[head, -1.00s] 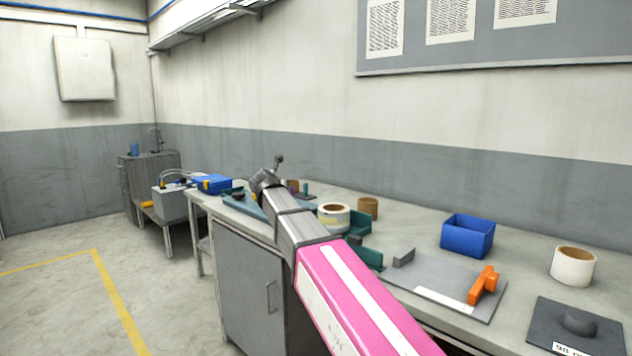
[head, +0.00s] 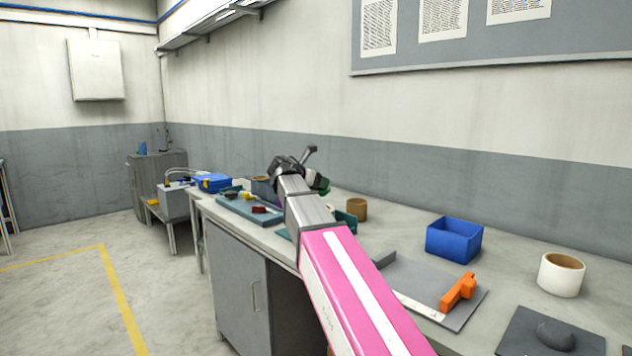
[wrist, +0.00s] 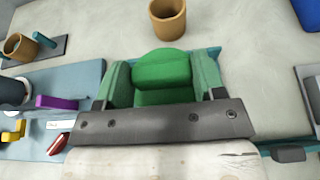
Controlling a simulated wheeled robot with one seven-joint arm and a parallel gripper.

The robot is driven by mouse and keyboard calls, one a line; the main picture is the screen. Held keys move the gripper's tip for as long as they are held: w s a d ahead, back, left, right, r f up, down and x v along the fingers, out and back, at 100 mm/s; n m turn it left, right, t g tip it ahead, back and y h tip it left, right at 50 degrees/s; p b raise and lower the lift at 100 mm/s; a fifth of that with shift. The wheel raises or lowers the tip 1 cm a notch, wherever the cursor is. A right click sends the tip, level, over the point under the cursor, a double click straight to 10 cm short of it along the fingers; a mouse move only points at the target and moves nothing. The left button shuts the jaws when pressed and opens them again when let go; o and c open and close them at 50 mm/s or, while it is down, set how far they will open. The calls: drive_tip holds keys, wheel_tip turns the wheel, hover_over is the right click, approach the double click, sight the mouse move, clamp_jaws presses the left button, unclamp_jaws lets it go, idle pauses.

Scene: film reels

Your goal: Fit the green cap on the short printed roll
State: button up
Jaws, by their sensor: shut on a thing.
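The green cap (wrist: 163,72) shows in the middle of the wrist view, between the two pale green fingers of my gripper (wrist: 162,82), which is shut on it. In the head view my gripper (head: 298,180) is at the far end of the arm over the bench, with green (head: 321,184) showing at its right side. A teal holder (head: 346,219) stands on the bench, partly behind my arm; the short printed roll that stood by it is hidden now. I cannot tell whether the cap touches anything below.
A brown roll (head: 357,209) stands just beyond the holder. A blue bin (head: 454,240), a white roll (head: 561,275) and a grey board with an orange piece (head: 459,291) are to the right. A blue-grey mat (head: 243,207) with small coloured parts is to the left.

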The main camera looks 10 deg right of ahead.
drive_tip(key=shift+f, duration=2.6)
drive_tip(key=shift+a+f, duration=0.1)
drive_tip(key=shift+f, duration=0.5)
drive_tip(key=o, duration=0.6)
drive_tip(key=shift+o, duration=0.2)
drive_tip(key=shift+s+a, duration=0.1)
drive_tip(key=v, duration=1)
drive_tip(key=shift+s+a+r, duration=0.15)
drive_tip(key=shift+a+r, duration=0.1)
drive_tip(key=shift+a, duration=0.05)
